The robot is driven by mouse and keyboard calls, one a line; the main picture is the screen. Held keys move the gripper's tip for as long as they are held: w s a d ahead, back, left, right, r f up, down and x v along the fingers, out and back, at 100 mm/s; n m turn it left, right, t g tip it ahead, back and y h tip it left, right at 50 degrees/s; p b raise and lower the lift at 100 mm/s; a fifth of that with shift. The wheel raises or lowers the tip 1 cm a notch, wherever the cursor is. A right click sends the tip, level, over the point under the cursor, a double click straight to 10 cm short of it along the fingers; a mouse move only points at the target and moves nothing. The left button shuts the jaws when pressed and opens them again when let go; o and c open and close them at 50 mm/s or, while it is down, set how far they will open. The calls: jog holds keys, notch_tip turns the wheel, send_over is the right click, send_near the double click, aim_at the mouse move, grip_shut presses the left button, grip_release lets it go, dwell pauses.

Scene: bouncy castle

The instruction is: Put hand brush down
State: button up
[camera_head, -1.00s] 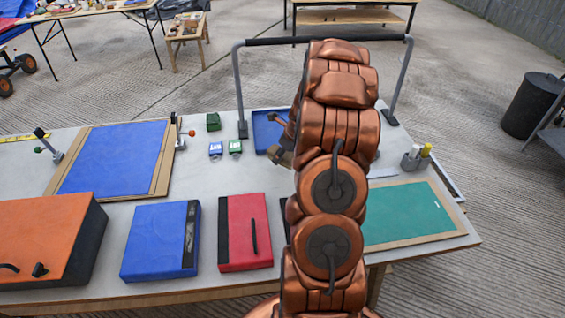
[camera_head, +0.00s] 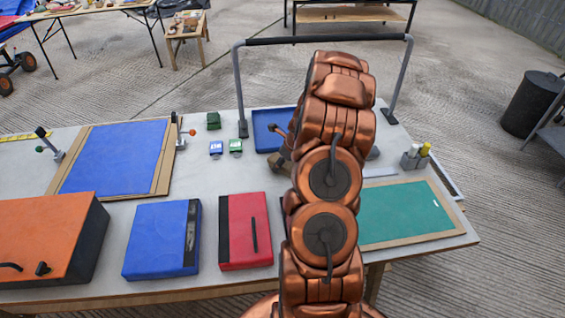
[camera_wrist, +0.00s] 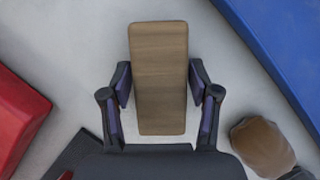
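The hand brush (camera_wrist: 158,70) shows in the wrist view as a long wooden back with rounded corners, running up the picture. In the head view my own arm hides the gripper and most or all of the brush.
A blue tray (camera_head: 262,140) lies behind and left of my arm. A red case (camera_head: 236,250) and a blue case (camera_head: 150,255) lie front left, a green mat (camera_head: 400,212) right. A brown rounded object (camera_wrist: 262,147) is close to the gripper's right side.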

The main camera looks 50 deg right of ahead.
jog(key=shift+o, duration=1)
jog(key=shift+r, duration=0.15)
jog(key=b+v, duration=0.2)
jog(key=v, duration=1)
